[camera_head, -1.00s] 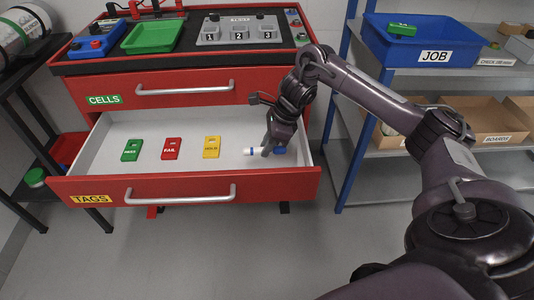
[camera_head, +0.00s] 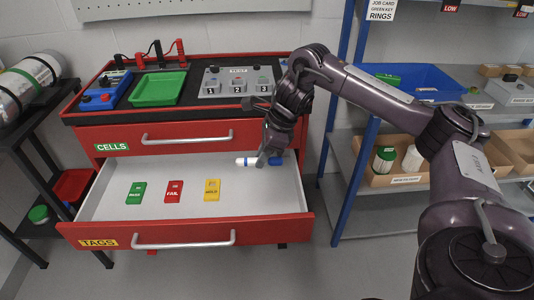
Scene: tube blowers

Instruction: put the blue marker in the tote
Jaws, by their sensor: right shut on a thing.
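The blue marker (camera_head: 246,161), white-bodied with blue ends, lies crosswise in the jaws of my right gripper (camera_head: 263,162). My right gripper is shut on it, over the right part of the open TAGS drawer (camera_head: 110,214). The fingers hide the marker's middle. I cannot tell whether the marker is clear of the drawer floor. The blue tote (camera_head: 446,82) stands on the upper shelf at the right, partly behind my right arm, with a green item (camera_head: 388,79) inside it. My left gripper is not in view.
Green (camera_head: 136,193), red (camera_head: 174,192) and yellow (camera_head: 212,190) tags lie in the drawer. The cart top holds a green tray (camera_head: 159,89) and a numbered grey block (camera_head: 236,82). A blue shelf post (camera_head: 356,180) stands between drawer and shelves. A cardboard bin (camera_head: 372,171) sits below the tote.

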